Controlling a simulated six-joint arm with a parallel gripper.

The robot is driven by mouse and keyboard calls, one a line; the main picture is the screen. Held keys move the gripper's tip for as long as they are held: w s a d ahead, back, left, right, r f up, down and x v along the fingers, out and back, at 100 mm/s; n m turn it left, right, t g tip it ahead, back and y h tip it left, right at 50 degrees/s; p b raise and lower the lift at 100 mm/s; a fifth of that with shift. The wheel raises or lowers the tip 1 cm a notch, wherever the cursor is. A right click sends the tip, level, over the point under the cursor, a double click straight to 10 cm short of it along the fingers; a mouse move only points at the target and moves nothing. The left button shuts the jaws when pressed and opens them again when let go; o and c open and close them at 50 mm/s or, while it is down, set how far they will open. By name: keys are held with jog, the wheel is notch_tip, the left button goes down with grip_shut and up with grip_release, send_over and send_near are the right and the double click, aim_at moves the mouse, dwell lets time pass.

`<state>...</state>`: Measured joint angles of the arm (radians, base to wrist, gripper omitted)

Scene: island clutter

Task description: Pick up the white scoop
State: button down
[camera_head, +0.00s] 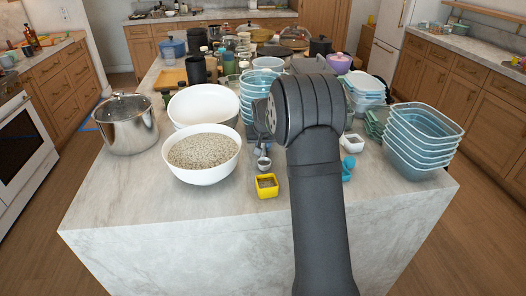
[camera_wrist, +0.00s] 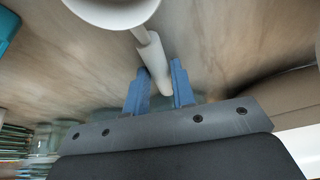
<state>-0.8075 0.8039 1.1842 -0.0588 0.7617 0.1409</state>
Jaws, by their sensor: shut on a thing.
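The white scoop shows in the wrist view, its round bowl (camera_wrist: 112,10) at the top edge and its handle (camera_wrist: 150,55) running down between the two blue fingers. My gripper (camera_wrist: 159,67) is shut on the handle, one finger on each side. The bowl is cut off by the frame's edge. In the head view my dark arm reaches over the island and hides most of the gripper. A small pale spoon-like shape (camera_head: 264,162) shows just left of the arm; I cannot tell if it is the same scoop.
A white bowl of grain (camera_head: 204,172) and a yellow cup (camera_head: 267,193) stand left of my arm. A steel pot (camera_head: 127,132) is farther left. Stacked clear tubs (camera_head: 420,140) and a teal scoop (camera_head: 347,170) stand right. The island's front is clear.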

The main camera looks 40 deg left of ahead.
aim_at(263, 147)
notch_tip(263, 147, up, 10)
jog(key=c, duration=1.8)
grip_release()
grip_shut()
